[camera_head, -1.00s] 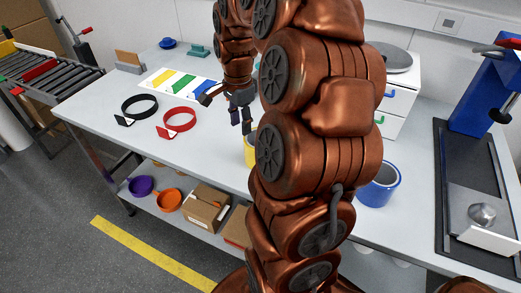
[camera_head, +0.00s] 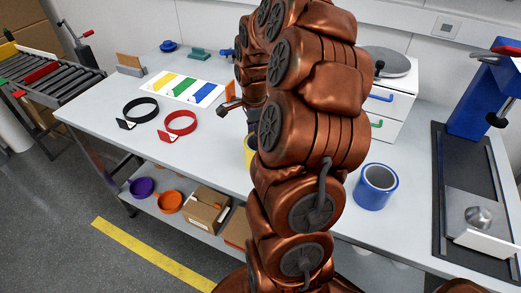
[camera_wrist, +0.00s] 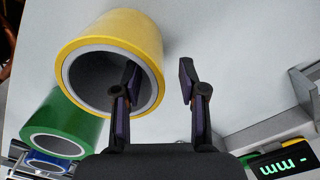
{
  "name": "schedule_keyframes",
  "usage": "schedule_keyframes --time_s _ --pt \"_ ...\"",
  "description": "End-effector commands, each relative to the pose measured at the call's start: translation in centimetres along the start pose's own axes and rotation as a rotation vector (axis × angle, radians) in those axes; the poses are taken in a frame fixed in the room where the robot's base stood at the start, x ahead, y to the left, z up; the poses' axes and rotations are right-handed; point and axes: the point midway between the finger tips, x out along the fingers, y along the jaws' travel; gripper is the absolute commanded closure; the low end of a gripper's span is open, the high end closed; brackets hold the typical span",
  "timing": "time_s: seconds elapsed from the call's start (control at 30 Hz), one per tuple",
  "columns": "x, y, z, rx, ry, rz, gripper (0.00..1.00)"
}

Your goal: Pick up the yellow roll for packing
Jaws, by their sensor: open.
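The yellow roll (camera_wrist: 146,35) lies at the upper left of the wrist view, its round opening facing the camera. In the head view the yellow roll (camera_head: 249,150) shows only as a sliver beside my arm. My gripper (camera_wrist: 158,73) is open. In the wrist view its left finger overlaps the roll's opening and its right finger is outside the roll's right edge, over bare white surface. I cannot tell whether the left finger is inside the opening or only in front of it. In the head view my arm hides the fingers.
A green roll (camera_wrist: 62,112) is beside the yellow one, with a blue roll (camera_wrist: 42,163) beyond. A blue roll (camera_head: 358,190) stands right of my arm. A black ring (camera_head: 139,108) and a red ring (camera_head: 180,123) lie left. A green-lit display (camera_wrist: 285,165) is lower right in the wrist view.

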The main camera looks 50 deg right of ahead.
Motion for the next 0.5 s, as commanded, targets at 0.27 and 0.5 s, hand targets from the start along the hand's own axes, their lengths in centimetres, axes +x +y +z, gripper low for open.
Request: schedule_keyframes --time_s 0.27,0.5 --pt "2.7 0.2 0.2 0.0 -0.002 0.003 0.58" --pt "2.8 0.1 0.1 0.0 -0.001 0.0 0.64"
